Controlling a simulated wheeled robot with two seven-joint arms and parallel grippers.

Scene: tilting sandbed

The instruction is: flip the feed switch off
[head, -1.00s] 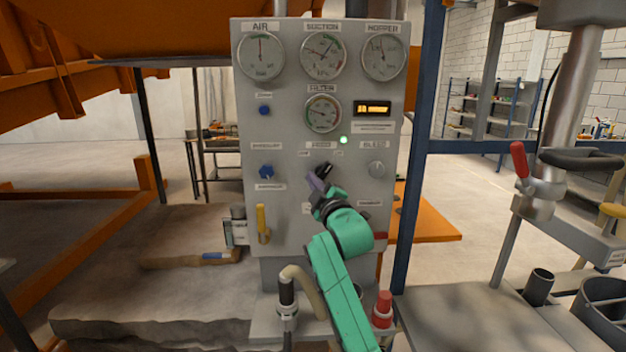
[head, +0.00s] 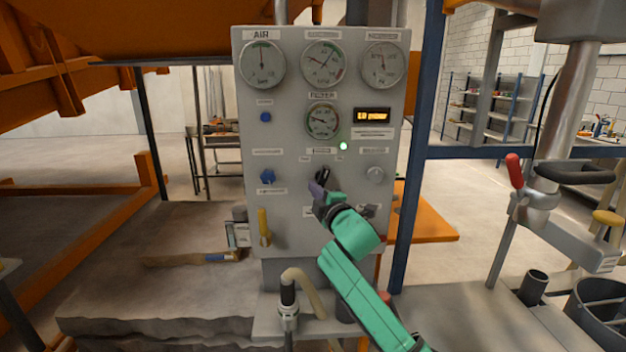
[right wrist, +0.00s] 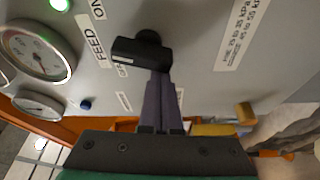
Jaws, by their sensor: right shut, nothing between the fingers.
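The feed switch is a black lever (head: 324,175) on the grey panel (head: 220,150), below the green lamp (head: 343,146). In the right wrist view the switch (right wrist: 142,52) sits beside a label reading FEED and ON. My right gripper (head: 316,190) is at the switch, just left of and below it in the head view. Its purple fingers (right wrist: 162,85) are shut, with their tips at the lever's underside in the wrist view. I cannot tell whether they touch it. The lamp is lit. My left gripper is not in view.
Several gauges (head: 322,62) fill the panel's top. A blue knob (head: 267,176), a grey knob (head: 375,175) and a yellow lever (head: 263,226) surround the switch area. A hose (head: 305,284) rises below the panel.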

